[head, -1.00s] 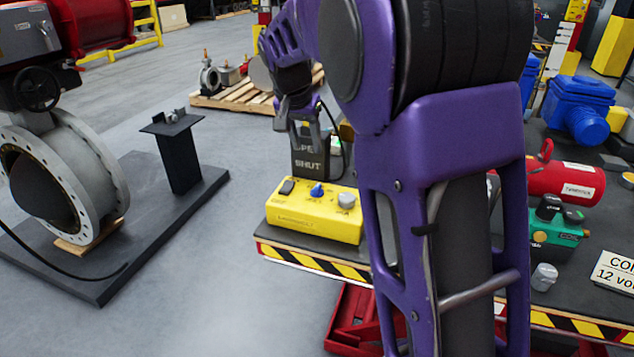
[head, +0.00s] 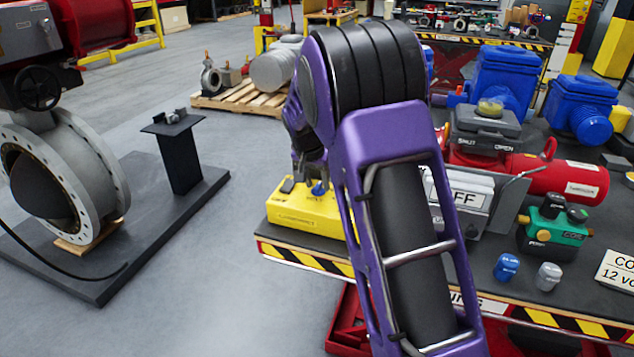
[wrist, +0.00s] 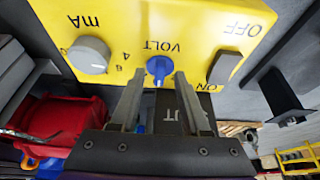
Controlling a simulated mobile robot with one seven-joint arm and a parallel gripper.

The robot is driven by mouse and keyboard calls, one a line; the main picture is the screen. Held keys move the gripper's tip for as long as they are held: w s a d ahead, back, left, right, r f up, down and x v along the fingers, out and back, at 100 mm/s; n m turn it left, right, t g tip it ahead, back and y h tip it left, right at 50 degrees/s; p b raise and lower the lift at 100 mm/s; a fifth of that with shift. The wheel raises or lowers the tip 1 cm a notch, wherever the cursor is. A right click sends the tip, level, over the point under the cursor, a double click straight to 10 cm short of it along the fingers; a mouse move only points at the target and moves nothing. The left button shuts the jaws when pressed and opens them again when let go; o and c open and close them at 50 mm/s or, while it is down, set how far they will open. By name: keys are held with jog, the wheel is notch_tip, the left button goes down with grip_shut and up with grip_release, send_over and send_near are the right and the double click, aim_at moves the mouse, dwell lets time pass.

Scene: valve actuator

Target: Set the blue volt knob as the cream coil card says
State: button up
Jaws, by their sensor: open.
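The yellow box (head: 300,213) stands at the left end of the table. Its blue volt knob (head: 319,188) is partly hidden by my arm. In the wrist view the blue volt knob (wrist: 159,68) sits between the tips of my open gripper (wrist: 158,80), one finger on each side, with gaps showing. Where its pointer stands is too small to tell; a 4 and a 6 show on the scale. The cream coil card (head: 617,272) is at the right edge of the head view, partly cut off, reading "CO" and "12 vo".
A blue cap (head: 507,267) and a grey cap (head: 549,276) stand near the table's front edge, before a green coil unit (head: 556,222). A red cylinder (head: 560,176) lies behind.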

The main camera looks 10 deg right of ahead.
grip_shut()
dwell(0.6)
jog(key=n, duration=0.2)
jog(key=n+y, duration=0.2)
jog(key=n, duration=0.1)
jog(key=shift+d+n+p, duration=0.3)
jog(key=shift+d, duration=0.05)
jog(key=shift+n+y+p, duration=0.5)
jog(key=shift+n+y, duration=0.4)
jog(key=shift+n, duration=1.3)
grip_release()
